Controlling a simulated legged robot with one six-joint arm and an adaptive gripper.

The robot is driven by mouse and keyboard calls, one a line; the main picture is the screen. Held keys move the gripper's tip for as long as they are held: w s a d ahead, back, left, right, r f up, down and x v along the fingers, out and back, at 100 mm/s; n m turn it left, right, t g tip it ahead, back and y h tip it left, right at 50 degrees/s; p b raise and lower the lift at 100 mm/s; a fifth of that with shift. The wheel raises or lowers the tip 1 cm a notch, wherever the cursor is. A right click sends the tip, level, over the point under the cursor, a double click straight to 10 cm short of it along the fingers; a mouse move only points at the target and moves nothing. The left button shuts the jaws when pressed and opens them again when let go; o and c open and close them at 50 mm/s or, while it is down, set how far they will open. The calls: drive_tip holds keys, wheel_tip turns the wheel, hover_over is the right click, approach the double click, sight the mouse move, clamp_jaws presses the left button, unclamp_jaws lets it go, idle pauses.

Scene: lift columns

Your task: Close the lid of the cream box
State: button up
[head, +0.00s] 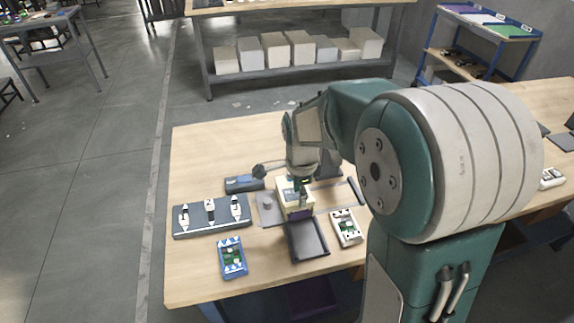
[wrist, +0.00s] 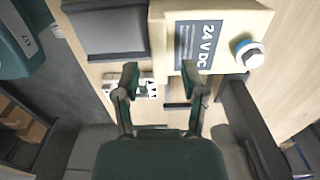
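The cream box (head: 283,188) stands on the workbench below my arm, partly hidden by my wrist and gripper. In the wrist view the cream box (wrist: 225,22) shows a dark "24 V DC" label and a round blue-and-silver knob. A dark grey tray-like panel (head: 307,240) lies in front of the box in the head view; a dark panel (wrist: 105,30) also adjoins the box in the wrist view. I cannot tell whether it is the lid. My gripper (wrist: 160,72) has its fingers apart with nothing between them, close to the box; it also shows in the head view (head: 302,200).
A dark fixture with white parts (head: 211,215) and a blue-edged circuit board unit (head: 232,257) lie left on the bench. A white-framed board unit (head: 346,228) lies right of the panel. A shelf of cream boxes (head: 275,50) stands behind.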

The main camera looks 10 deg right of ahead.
drive_tip(key=shift+r, duration=1.5)
drive_tip(key=shift+s+r+n, duration=0.25)
drive_tip(key=shift+r+n, duration=0.05)
drive_tip(key=shift+r, duration=0.05)
drive_tip(key=s+r+n+t, duration=0.2)
drive_tip(key=s+r+n, duration=0.3)
drive_tip(key=s+n, duration=0.3)
drive_tip(key=s+r+n+t, duration=0.3)
drive_tip(key=s+r+n, duration=0.2)
drive_tip(key=s+n, duration=0.4)
drive_tip(key=shift+s+t, duration=0.25)
drive_tip(key=shift+t, duration=0.05)
